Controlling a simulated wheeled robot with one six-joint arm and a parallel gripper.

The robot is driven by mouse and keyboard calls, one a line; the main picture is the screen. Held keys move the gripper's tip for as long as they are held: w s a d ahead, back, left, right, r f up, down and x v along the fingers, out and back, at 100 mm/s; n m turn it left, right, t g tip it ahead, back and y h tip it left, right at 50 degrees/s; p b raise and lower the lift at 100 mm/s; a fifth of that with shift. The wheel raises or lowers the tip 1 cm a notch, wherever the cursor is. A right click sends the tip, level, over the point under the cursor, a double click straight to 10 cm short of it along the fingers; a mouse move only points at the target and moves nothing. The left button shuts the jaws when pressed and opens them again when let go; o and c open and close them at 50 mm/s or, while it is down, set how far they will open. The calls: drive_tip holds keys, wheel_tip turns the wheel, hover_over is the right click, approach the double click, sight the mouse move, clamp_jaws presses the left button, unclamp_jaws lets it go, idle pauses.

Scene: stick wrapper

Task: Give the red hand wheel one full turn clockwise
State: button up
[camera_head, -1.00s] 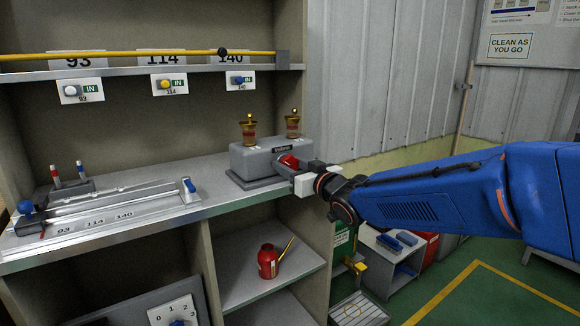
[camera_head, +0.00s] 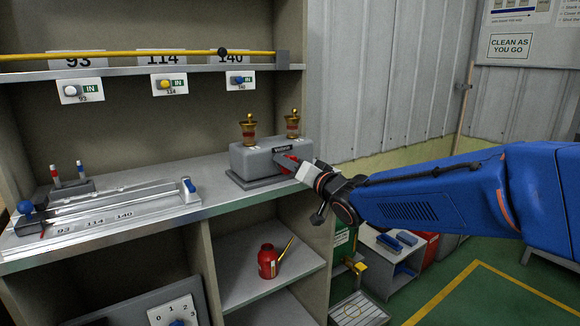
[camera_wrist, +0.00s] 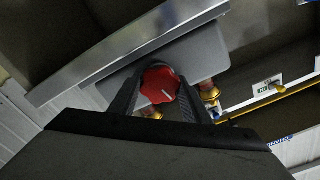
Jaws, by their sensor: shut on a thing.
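The red hand wheel (camera_wrist: 160,85) is a lobed knob with a white mark on its face. It sits on the front of a grey box (camera_head: 251,160) on the bench. In the wrist view it lies between the two dark fingers of my gripper (camera_wrist: 162,95), which are shut on it. The white mark points toward the lower right in that view. In the head view my gripper (camera_head: 290,164) reaches the box from the right and hides most of the wheel; only a little red shows (camera_head: 293,158).
Two brass cups (camera_head: 249,130) stand on the grey box. A slotted metal fixture (camera_head: 105,212) lies on the bench at left. A red oil can (camera_head: 268,261) stands on the shelf below. A yellow rod (camera_head: 130,55) runs along the upper shelf.

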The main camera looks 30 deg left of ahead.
drive_tip(key=shift+m, duration=1)
drive_tip(key=o, duration=1)
drive_tip(key=shift+o, duration=0.2)
drive_tip(key=shift+d, duration=0.15)
drive_tip(key=v, duration=1.7)
drive_tip(key=shift+d, duration=0.15)
